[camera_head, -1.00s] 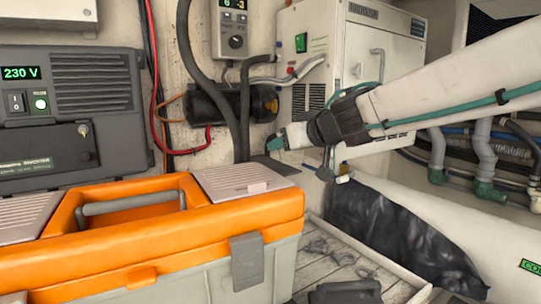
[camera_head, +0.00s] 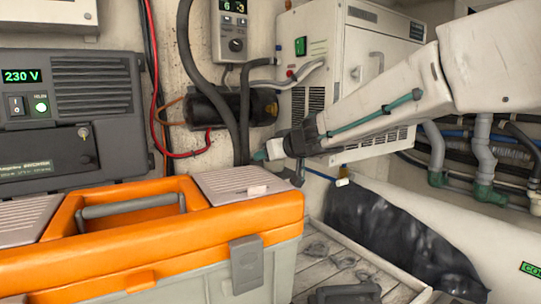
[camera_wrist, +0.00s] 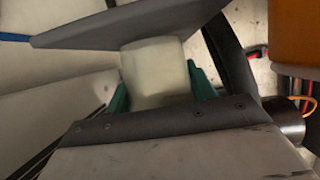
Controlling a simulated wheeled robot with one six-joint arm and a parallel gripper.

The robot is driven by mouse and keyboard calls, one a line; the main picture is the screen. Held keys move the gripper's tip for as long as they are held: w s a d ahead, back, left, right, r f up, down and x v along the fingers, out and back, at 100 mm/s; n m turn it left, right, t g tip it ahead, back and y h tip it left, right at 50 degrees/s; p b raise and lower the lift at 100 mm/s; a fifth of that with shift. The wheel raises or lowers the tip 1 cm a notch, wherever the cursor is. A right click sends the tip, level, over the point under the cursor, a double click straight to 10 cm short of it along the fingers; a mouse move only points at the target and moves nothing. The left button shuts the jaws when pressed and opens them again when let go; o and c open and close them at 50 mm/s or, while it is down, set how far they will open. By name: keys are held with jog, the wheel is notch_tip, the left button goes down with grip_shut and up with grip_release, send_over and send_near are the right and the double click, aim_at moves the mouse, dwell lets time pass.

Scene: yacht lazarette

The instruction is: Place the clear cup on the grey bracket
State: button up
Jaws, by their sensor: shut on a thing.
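My gripper (camera_wrist: 160,88) is shut on the clear cup (camera_wrist: 155,70), a pale, cloudy, translucent cup between two teal fingers in the wrist view. The grey bracket (camera_wrist: 125,22), a flat dark plate, spans the top of that view. The cup's far end overlaps the plate's edge; I cannot tell whether they touch. In the head view my gripper (camera_head: 268,152) is beyond the toolbox's right end, in front of the white cabinet. The cup is small and hard to make out there, and the bracket is mostly hidden around the gripper.
An orange toolbox (camera_head: 140,243) fills the front left. A white cabinet (camera_head: 345,50) stands behind my arm. A black cylinder (camera_head: 215,106), dark hoses and red cables run along the back wall. A blue line (camera_head: 320,175) hangs close below the gripper. Slatted floor shows at lower right.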

jog(key=shift+f, duration=0.2)
jog(key=o, duration=1)
jog(key=shift+c, duration=0.2)
jog(key=shift+r, duration=0.1)
jog(key=shift+s+d+r, duration=0.2)
jog(key=shift+s, duration=0.1)
jog(key=v, duration=1.1)
jog(key=shift+s, duration=0.2)
jog(key=shift+d, duration=0.1)
